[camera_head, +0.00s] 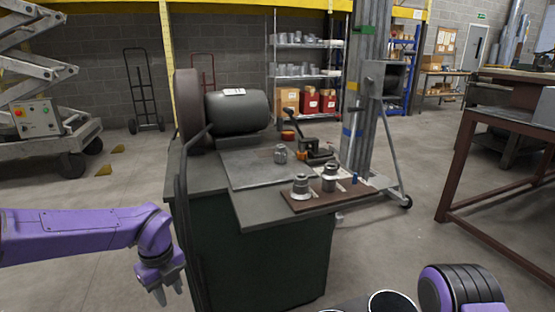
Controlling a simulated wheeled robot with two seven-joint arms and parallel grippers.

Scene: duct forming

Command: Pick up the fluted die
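Three small grey metal parts that look like dies are on the machine bench (205,176). One ridged part (280,155) sits alone on the flat grey plate (245,172). Two stepped round parts stand upright on a brown board (300,205) at the front right: a left one (300,187) and a right one (329,178). At this size I cannot tell for sure which is the fluted die. My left gripper (168,296) hangs left of the bench, below its top, fingers pointing down, apart and empty. My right gripper is out of view.
A grey motor (238,110) and a large wheel (188,105) stand at the bench's back left. A small blue item (354,180) is on the board's right end. An orange-and-black tool (316,150) lies behind. A brown-framed table (462,150) stands right, with open floor between.

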